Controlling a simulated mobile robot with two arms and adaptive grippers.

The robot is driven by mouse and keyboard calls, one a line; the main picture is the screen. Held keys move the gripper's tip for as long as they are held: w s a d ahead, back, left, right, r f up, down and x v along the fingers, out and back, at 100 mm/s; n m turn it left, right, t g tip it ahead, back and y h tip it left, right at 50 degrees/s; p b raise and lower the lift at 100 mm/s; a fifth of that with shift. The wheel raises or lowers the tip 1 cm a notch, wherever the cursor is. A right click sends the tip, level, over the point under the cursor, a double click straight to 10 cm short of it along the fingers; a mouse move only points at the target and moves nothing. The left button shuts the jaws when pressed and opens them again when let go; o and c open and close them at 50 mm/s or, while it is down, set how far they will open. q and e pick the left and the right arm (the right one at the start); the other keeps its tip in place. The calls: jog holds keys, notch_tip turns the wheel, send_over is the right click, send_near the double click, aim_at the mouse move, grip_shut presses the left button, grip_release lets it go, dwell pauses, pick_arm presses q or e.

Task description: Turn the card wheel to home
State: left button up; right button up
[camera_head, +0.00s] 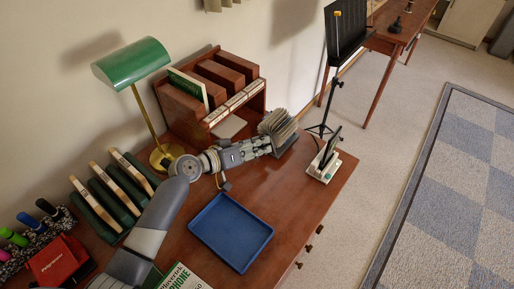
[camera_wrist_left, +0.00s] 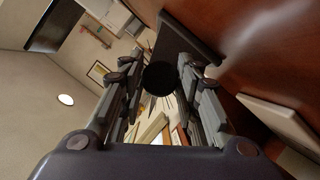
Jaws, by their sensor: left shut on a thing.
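The card wheel (camera_head: 279,125) is a rotary file with a fan of pale cards, standing near the back edge of the desk to the right of the wooden organizer. My left gripper (camera_head: 266,146) reaches it from the left, at its near side. In the left wrist view a round black knob (camera_wrist_left: 159,78) sits between the two fingers, and the gripper is shut on it. Much of the wheel's base and the knob are hidden by the gripper in the head view. My right gripper is not in view.
A blue tray (camera_head: 232,232) lies in front of my left arm. A green lamp (camera_head: 131,62) and a wooden organizer (camera_head: 190,101) stand behind it. A small white-based device (camera_head: 323,166) stands right of the wheel, near the desk's edge. A black music stand (camera_head: 345,32) is beyond.

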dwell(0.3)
pick_arm(q)
jog(key=o, duration=1)
jog(key=shift+o, duration=0.2)
jog(key=v, duration=1.2)
